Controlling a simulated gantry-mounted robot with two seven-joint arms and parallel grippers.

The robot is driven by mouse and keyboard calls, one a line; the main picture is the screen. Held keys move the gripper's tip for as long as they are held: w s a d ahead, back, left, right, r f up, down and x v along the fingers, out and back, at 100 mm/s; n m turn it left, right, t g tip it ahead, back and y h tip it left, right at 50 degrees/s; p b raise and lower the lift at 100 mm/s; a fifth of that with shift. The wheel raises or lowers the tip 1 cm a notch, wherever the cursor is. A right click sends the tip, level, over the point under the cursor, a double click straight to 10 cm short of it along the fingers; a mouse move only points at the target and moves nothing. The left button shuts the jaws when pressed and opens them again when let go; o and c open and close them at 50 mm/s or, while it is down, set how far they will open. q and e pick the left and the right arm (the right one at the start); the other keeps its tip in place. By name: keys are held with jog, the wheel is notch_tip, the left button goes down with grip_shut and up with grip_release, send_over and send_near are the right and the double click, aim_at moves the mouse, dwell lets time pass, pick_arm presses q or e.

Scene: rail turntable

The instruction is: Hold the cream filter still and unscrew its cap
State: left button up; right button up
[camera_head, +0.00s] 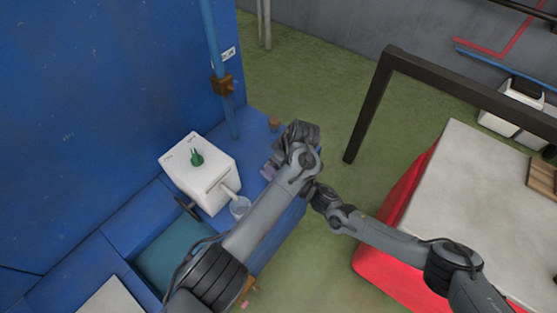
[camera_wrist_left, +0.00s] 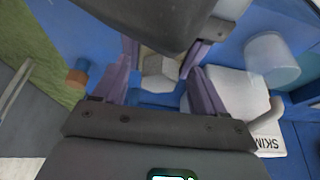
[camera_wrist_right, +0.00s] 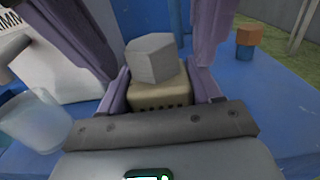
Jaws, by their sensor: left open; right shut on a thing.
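The cream filter (camera_wrist_right: 158,97) is a small cream block with a row of dark slots. Its grey faceted cap (camera_wrist_right: 152,58) sits on top. My right gripper (camera_wrist_right: 158,80) is shut on the filter body, a finger on each side. My left gripper (camera_wrist_left: 160,88) is open, its purple fingers on either side of the grey cap, which shows between them in the left wrist view (camera_wrist_left: 160,72), with gaps visible. In the head view the purple fingertips (camera_head: 268,172) show beside the blue bench, but my left arm hides the filter and cap.
A white machine (camera_head: 205,178) with a green knob (camera_head: 196,157) and a spout stands left of the grippers. A clear cup (camera_head: 240,207) is under the spout. A small orange-brown piece (camera_head: 275,123) is on the blue bench (camera_head: 250,125) behind. A blue pipe (camera_head: 220,75) rises behind.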

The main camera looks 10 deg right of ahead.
pick_arm(q)
jog(key=shift+o, duration=0.4)
jog(key=shift+r, duration=2)
jog(key=shift+a+m+h, duration=0.15)
jog(key=shift+m+h, duration=0.15)
jog(key=shift+m, duration=0.6)
jog(key=m, duration=0.2)
jog(key=m+t+h, duration=0.1)
jog(key=m, duration=0.1)
jog(key=shift+s+a, duration=0.2)
jog(key=m+h, duration=0.1)
jog(key=m, duration=0.1)
jog(key=m+h, duration=0.1)
jog(key=m, duration=0.3)
jog(key=shift+a+h, duration=0.4)
jog(key=shift+f, duration=0.15)
jog(key=shift+f, duration=1.85)
